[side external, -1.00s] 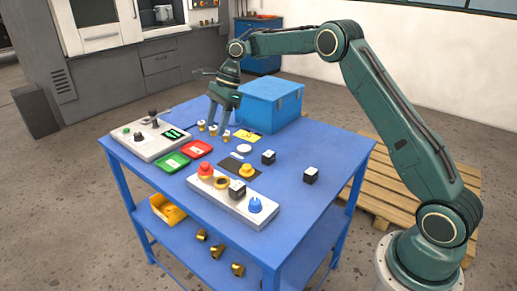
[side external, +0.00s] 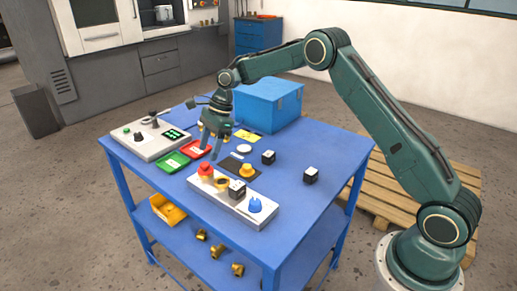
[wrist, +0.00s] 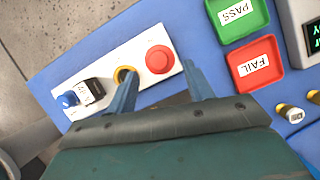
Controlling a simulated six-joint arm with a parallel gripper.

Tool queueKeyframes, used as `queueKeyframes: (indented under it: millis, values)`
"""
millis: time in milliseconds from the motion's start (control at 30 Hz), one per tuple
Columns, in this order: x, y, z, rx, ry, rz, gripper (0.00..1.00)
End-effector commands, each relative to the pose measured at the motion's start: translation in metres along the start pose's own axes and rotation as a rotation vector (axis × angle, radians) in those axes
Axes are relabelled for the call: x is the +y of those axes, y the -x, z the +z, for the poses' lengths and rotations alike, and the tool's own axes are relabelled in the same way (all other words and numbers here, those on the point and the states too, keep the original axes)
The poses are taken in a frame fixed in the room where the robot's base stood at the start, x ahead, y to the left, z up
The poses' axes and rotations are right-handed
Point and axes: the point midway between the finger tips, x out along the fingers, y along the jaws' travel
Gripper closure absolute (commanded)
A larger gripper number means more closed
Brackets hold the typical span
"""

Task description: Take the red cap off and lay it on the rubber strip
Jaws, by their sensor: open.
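The red cap (side external: 206,169) sits at the left end of a white valve plate (side external: 205,184); it also shows in the wrist view (wrist: 159,59), round and seen from above. My gripper (side external: 210,153) is open and empty. It hangs above and behind the cap, apart from it. In the wrist view my gripper's fingertips (wrist: 160,72) spread to either side of the cap. A dark flat strip (side external: 228,164), apparently the rubber strip, lies behind the plate, with a yellow cap (side external: 247,171) on it. In the wrist view my gripper hides most of it.
A brass ring (wrist: 124,76), a black cube (side external: 237,189) and a blue knob (side external: 255,205) share the plate. Green (side external: 173,162) and red (side external: 197,150) trays lie left of the strip. A blue box (side external: 268,104) stands behind.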

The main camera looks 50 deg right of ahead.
Motion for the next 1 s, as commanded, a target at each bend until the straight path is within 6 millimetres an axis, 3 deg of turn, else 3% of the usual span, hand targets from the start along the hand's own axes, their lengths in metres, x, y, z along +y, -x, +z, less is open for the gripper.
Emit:
queueKeyframes:
  millis: [400, 933, 1000]
  values:
    - [0.003, -0.042, 0.002, 0.001, 0.000, 0.002, 0.48]
    - [0.002, -0.043, 0.002, 0.001, 0.000, 0.001, 0.48]
    - [0.002, -0.043, 0.002, 0.001, 0.000, 0.001, 0.60]
